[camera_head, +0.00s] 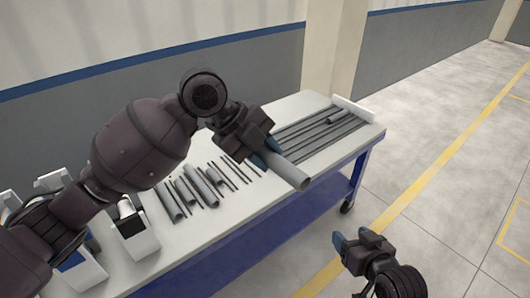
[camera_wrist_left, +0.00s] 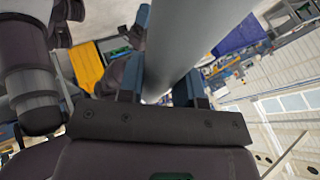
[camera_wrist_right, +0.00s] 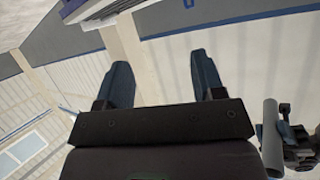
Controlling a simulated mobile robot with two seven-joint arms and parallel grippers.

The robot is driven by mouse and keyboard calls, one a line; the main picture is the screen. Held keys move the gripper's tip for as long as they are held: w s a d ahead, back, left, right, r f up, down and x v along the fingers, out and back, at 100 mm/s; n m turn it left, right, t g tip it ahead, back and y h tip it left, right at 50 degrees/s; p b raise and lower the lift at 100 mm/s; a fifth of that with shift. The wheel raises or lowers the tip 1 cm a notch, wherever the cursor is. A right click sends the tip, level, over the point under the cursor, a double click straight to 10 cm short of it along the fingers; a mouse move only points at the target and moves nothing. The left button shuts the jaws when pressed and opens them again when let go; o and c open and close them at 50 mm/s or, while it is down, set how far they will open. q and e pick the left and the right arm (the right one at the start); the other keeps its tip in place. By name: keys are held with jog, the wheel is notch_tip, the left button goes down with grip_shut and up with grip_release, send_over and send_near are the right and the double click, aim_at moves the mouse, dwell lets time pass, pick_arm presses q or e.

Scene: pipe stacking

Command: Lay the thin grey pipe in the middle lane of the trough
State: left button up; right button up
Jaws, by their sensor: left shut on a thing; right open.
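My left gripper (camera_head: 266,150) is shut on a grey pipe (camera_head: 292,174), which slants down to the right in the head view. The pipe is held above the table, in front of the trough's near side, and also fills the middle of the left wrist view (camera_wrist_left: 176,45). It looks fairly thick. The trough (camera_head: 314,130), with long dark parallel lanes, lies at the right end of the table; the arm and pipe hide part of its left end. A short grey piece (camera_head: 342,116) shows in it. My right gripper (camera_head: 351,238) is open and empty, off the table at lower right.
Several grey pipes and thin dark rods (camera_head: 203,186) lie left of the trough on the white table (camera_head: 225,226). A white bar (camera_head: 353,108) stands at the trough's right end. White holders (camera_head: 134,238) stand at the left. Floor right of the table is clear.

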pick_arm(q)
jog(key=n+t, duration=0.1)
jog(key=a+n+t, duration=0.1)
jog(key=shift+w+f+n, duration=0.15)
jog(key=shift+w+n, duration=0.15)
jog(key=shift+n, duration=0.1)
jog(key=w+a+n+t+y, duration=0.2)
jog(key=a+n+t+y, duration=0.3)
jog(key=a+n, duration=0.6)
jog(key=s+a+f+n+y, duration=0.3)
jog(key=s+a+f+n, duration=0.2)
jog(key=a, duration=0.5)
notch_tip(320, 180, down, 3)
jog(key=shift+s+a+r+n+t, duration=0.1)
jog(key=shift+s+a+n+t, duration=0.25)
jog(key=shift+s, duration=0.4)
pick_arm(e)
jog(key=s+d+f+g+h, duration=0.1)
jog(key=s+d+f, duration=0.2)
jog(key=s+f, duration=0.3)
jog(key=s+d+f+h, duration=0.2)
jog(key=s+d+f, duration=0.1)
jog(key=s+f, duration=0.4)
jog(key=shift+s+f+g, duration=0.25)
jog(key=shift+s+g, duration=0.15)
jog(key=shift+s, duration=0.7)
